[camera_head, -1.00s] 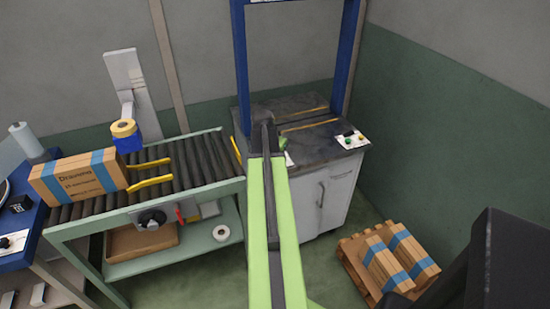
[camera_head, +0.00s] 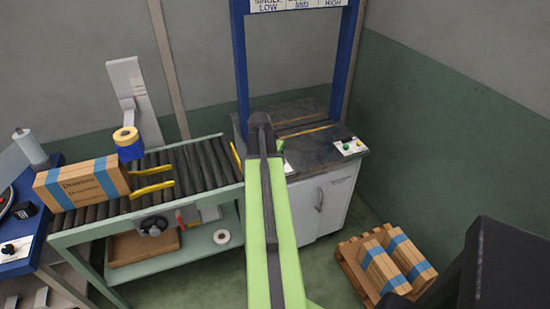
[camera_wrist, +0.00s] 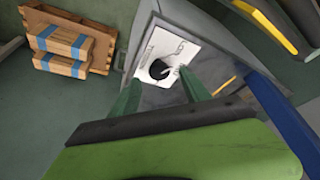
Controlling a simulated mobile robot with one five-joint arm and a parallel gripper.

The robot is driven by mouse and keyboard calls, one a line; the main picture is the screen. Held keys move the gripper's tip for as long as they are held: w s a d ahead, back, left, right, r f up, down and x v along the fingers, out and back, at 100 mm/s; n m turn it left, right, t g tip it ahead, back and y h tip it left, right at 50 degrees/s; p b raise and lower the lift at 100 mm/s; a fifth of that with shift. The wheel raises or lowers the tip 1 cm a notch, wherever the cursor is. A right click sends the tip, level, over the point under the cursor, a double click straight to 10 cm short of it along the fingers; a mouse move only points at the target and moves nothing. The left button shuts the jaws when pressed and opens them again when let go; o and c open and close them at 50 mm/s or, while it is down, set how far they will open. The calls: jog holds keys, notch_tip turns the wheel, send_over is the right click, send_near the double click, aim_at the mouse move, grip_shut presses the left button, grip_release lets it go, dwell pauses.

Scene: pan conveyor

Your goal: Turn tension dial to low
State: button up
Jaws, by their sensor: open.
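A black round dial (camera_wrist: 160,69) with a light pointer mark sits on a white plate (camera_wrist: 180,50) in the wrist view. Dark markings are printed around it, too small to read. My gripper (camera_wrist: 159,77) is open, its two green fingers on either side of the dial in the picture; I cannot tell whether they touch it. In the head view my arm hides the dial, and only a sliver of white plate (camera_head: 288,168) shows beside it on the machine's dark top.
A blue frame (camera_head: 241,70) rises from the grey cabinet (camera_head: 325,205), with a sign (camera_head: 300,4) reading LOW, MID and HIGH. A roller conveyor (camera_head: 195,165) holds a carton (camera_head: 82,183) at left. A pallet (camera_head: 352,262) with cartons stands at right. Green and yellow buttons (camera_head: 349,146) are nearby.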

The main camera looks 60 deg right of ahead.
jog(key=p+v, duration=1.1)
jog(key=v, duration=0.3)
jog(key=shift+d, duration=0.1)
